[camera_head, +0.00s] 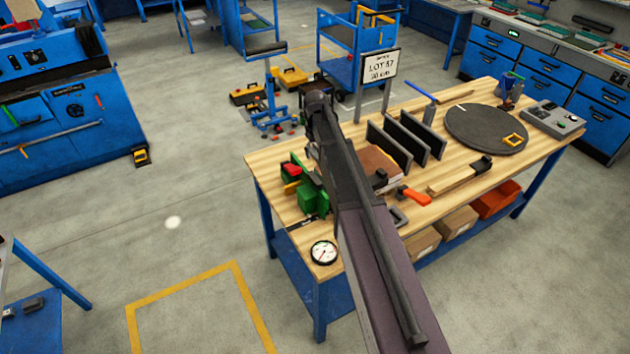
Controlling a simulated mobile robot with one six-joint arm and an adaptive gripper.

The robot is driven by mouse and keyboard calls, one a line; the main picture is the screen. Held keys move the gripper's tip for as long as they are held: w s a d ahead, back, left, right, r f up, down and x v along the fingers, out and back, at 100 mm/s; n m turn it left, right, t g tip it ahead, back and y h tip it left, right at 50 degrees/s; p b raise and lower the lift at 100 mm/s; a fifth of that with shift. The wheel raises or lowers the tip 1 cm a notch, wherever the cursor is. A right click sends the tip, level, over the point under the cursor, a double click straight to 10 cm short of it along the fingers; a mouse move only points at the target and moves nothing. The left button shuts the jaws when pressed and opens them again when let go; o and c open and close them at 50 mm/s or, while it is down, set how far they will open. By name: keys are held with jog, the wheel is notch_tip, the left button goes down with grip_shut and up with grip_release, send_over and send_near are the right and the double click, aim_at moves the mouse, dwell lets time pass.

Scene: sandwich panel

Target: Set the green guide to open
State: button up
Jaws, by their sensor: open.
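The green guide (308,197) is a green block assembly at the left end of the wooden workbench (276,163). A small red part (291,170) sits at its upper left. My arm crosses the bench from the lower right and covers the area just right of the green guide. My gripper cannot be made out; the arm hides that area. Whether anything touches the guide, and which setting it is in, cannot be told from here.
A round dial gauge (323,252) lies at the bench's near left corner. Upright dark plates (409,140), an orange-handled tool (414,196), a dark round disc (480,129) and a grey control box (552,120) stand to the right. Open floor lies left of the bench.

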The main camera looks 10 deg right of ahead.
aim_at(316, 179)
jog(key=shift+f+b, duration=6.55)
jog(key=shift+f, duration=0.15)
grip_shut()
